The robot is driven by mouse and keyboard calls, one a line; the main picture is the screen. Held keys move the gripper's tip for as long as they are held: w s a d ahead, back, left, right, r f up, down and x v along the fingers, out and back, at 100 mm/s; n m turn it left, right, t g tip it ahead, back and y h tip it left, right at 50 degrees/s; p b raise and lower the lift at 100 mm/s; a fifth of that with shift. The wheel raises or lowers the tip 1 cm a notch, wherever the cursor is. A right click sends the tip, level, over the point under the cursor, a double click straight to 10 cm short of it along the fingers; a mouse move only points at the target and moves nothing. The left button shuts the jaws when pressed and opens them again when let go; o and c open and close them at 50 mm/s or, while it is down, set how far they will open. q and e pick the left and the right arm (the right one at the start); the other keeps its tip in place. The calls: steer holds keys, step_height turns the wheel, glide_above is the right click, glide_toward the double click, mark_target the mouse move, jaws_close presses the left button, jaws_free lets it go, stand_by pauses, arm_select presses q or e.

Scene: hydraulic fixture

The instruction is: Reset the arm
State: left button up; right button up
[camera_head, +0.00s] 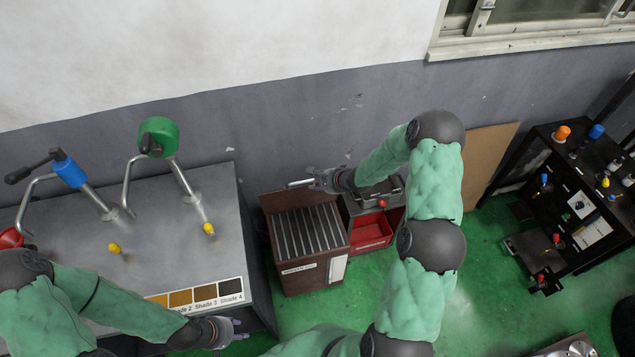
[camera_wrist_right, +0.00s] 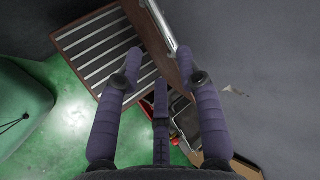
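My right gripper (camera_head: 312,181) is above the far edge of the brown slatted box (camera_head: 305,235). In the right wrist view its fingers (camera_wrist_right: 159,52) are spread, with nothing shut between them. A pale metal bar (camera_head: 299,184) lies just past the fingertips; it also shows in the right wrist view (camera_wrist_right: 159,22), close to the right fingertip. I cannot tell whether they touch. My left gripper (camera_head: 238,329) is low beside the front right of the grey workbench (camera_head: 165,225), with its fingers apart and empty.
The bench carries a blue-handled bent pipe (camera_head: 70,172), a green-capped pipe (camera_head: 160,138) and yellow knobs (camera_head: 208,229). A red bin (camera_head: 370,229) stands right of the box. A black rack (camera_head: 580,205) stands at far right. Green floor is open between them.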

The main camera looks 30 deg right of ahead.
steer(key=s+a+f+n+g+y+b, duration=0.1)
steer(key=s+a+f+n+g+b, duration=0.55)
steer(key=s+a+f, duration=0.8)
steer(key=s+a+f+n+g+b, duration=0.1)
steer(key=s+a+f+n, duration=0.1)
steer(key=s+a+n, duration=0.2)
steer(key=s+a+f+n+b, duration=0.1)
steer(key=s+a+n, duration=0.4)
steer(key=s, duration=0.6)
steer(key=shift+s+a+f+n+g+b, duration=0.15)
steer(key=shift+s+f+n+g+b, duration=0.2)
steer(key=shift+f+n, duration=0.25)
steer(key=shift+w, duration=0.1)
